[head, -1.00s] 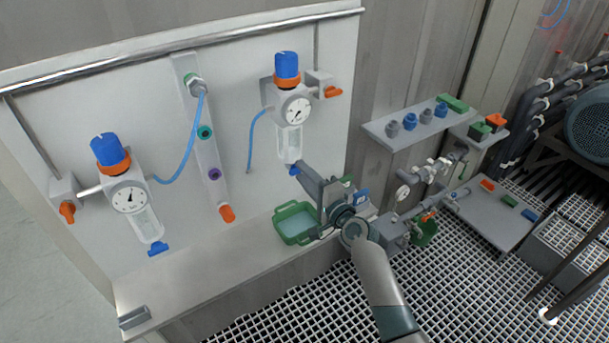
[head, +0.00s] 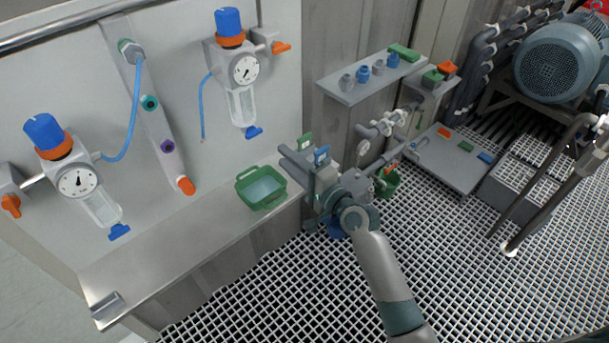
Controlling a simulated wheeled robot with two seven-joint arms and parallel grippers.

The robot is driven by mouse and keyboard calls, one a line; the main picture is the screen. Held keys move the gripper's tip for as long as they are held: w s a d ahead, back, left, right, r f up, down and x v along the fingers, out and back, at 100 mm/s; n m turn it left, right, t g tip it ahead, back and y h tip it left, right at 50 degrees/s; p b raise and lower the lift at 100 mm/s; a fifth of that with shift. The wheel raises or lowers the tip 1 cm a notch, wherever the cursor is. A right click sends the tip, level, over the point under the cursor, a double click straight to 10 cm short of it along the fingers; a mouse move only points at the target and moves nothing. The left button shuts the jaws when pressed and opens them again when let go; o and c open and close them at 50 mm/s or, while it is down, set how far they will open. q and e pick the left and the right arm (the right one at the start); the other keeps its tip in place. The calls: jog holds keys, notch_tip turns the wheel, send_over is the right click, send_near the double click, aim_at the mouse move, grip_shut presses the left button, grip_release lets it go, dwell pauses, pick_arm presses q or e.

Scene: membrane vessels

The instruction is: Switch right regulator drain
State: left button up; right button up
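The right regulator (head: 243,80) hangs on the white panel, with a blue top knob, an orange ring, a round gauge and a clear bowl. Its blue drain (head: 254,132) sits at the bottom of the bowl, fully visible and tilted. My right gripper (head: 290,156) is right of and below this drain, clear of it, with its fingers pointing up and left. I see nothing held, but the finger gap is too unclear to judge. The left regulator (head: 77,180) has a similar blue drain (head: 119,231). My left gripper is out of view.
A green tray (head: 262,188) stands on the ledge (head: 190,232) below the right regulator. Green (head: 305,141) and blue (head: 321,156) handles show close to my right gripper. A shelf with several fittings (head: 370,80) is at the right. The space before the panel is free.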

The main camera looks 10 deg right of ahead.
jog(key=b+v, duration=0.1)
jog(key=v, duration=0.5)
dwell(0.4)
jog(key=s+d+f+n+g+h, duration=0.1)
jog(key=d+f+g+h, duration=0.1)
jog(key=f, duration=1)
jog(key=s+d+f+n+g+h, duration=0.1)
jog(key=s+f+h, duration=0.1)
jog(key=f, duration=1)
jog(key=s+d+f+n+g+h, duration=0.15)
jog(key=s+f, duration=0.35)
jog(key=f, duration=0.5)
jog(key=s+d+f+n+g+h, duration=0.1)
jog(key=s+d+f+n+g, duration=0.15)
jog(key=s+f, duration=0.45)
jog(key=s+d+f+n+g+h, duration=0.1)
jog(key=s+d+f+n+g, duration=0.25)
jog(key=s+f, duration=1.45)
jog(key=s+d+f+n+g, duration=0.1)
jog(key=s+f, duration=0.1)
jog(key=s, duration=0.5)
jog(key=s+d+f+n+g+h, duration=0.1)
jog(key=s+f+n, duration=0.1)
jog(key=s, duration=0.5)
jog(key=s+d+f+n+g+b, duration=0.1)
jog(key=s+f+n+g, duration=0.1)
jog(key=s, duration=0.5)
jog(key=shift+s+d+f, duration=0.2)
jog(key=shift+d+f, duration=0.05)
jog(key=shift+f, duration=0.35)
